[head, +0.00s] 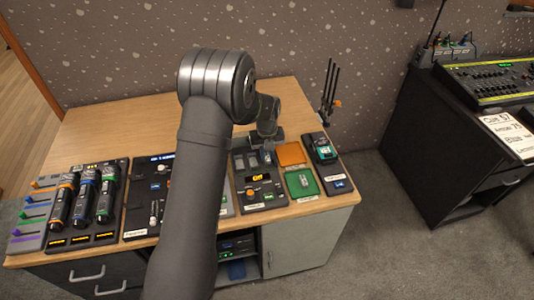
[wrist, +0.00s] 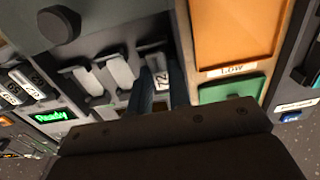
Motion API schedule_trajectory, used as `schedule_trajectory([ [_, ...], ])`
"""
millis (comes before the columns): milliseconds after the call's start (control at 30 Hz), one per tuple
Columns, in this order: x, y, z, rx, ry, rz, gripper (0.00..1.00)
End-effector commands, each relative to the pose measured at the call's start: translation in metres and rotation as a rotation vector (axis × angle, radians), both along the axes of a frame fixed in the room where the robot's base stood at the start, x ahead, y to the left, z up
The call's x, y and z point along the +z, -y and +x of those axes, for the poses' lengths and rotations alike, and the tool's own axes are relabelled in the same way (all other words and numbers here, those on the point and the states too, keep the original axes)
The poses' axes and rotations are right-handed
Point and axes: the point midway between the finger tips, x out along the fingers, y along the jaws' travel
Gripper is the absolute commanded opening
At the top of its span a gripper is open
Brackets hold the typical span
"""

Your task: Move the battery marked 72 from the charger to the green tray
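The battery marked 72 (wrist: 162,78) stands in the charger (wrist: 108,45) in the wrist view, at the right end of a row of pale slots. My gripper (wrist: 161,80) has its two dark fingers on either side of this battery; whether they press on it cannot be told. The green tray (wrist: 252,82) is just right of the gripper, partly hidden by the gripper body. In the head view the green tray (head: 293,190) holds a small pale item, and my gripper (head: 268,143) is at the back of the charger (head: 243,200), its fingertips too small to make out.
An orange tray (wrist: 235,30) labelled LOW lies behind the green one. Other batteries (wrist: 22,82) stand left in the wrist view, near a green "Ready" display (wrist: 52,117). A device with a green screen (head: 324,152) is at the right. Thin dark rods (head: 330,90) rise at the back corner.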

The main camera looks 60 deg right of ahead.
Motion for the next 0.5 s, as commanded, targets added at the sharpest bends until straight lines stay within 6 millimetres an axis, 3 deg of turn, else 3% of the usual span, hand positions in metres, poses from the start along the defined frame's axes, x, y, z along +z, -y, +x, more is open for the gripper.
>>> schedule_trajectory([
  [500, 0.0080, 0.0002, 0.0001, 0.000, 0.001, -0.001, 0.00],
])
